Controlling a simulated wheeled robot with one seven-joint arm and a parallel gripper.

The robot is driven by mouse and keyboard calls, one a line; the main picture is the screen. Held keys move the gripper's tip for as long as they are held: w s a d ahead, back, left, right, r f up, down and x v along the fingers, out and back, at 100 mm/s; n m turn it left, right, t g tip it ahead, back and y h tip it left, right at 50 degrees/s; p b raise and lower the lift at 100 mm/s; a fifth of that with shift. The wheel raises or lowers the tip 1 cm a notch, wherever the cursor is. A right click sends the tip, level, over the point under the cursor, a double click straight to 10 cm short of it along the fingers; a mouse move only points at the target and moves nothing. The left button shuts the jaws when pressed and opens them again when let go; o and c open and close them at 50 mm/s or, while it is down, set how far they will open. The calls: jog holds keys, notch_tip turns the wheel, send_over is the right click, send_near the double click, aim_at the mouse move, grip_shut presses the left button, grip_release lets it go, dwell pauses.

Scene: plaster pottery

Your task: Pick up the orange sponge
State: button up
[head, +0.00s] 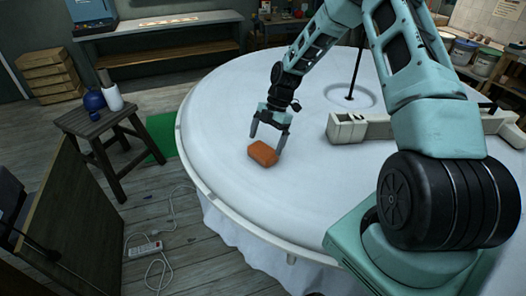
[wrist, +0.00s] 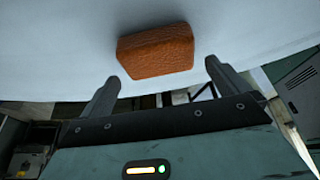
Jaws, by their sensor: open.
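The orange sponge (head: 262,153) lies on the white round table (head: 225,120), near its left edge. It also shows in the wrist view (wrist: 156,50), just beyond the fingertips and roughly between them. My gripper (head: 267,142) is open, with its fingers pointing down close to the sponge. In the wrist view my gripper (wrist: 163,73) has its two fingers spread wide, with nothing held between them. Whether a finger touches the sponge, I cannot tell.
A pale block-like fixture (head: 347,127) and a thin dark pole (head: 355,75) stand on the table to the right. A wooden stool (head: 100,125) with a blue vase (head: 94,101) stands to the left. A power strip (head: 145,249) lies on the floor. The tabletop around the sponge is clear.

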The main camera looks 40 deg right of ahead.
aim_at(263, 149)
jog(key=shift+p+x, duration=1)
jog(key=shift+x, duration=1.15)
jog(key=shift+w+d, duration=0.1)
jog(key=c, duration=0.7)
jog(key=shift+r, duration=0.1)
notch_tip(263, 149, up, 10)
jog(key=b, duration=0.3)
jog(key=shift+b, duration=0.4)
jog(key=shift+o, duration=0.4)
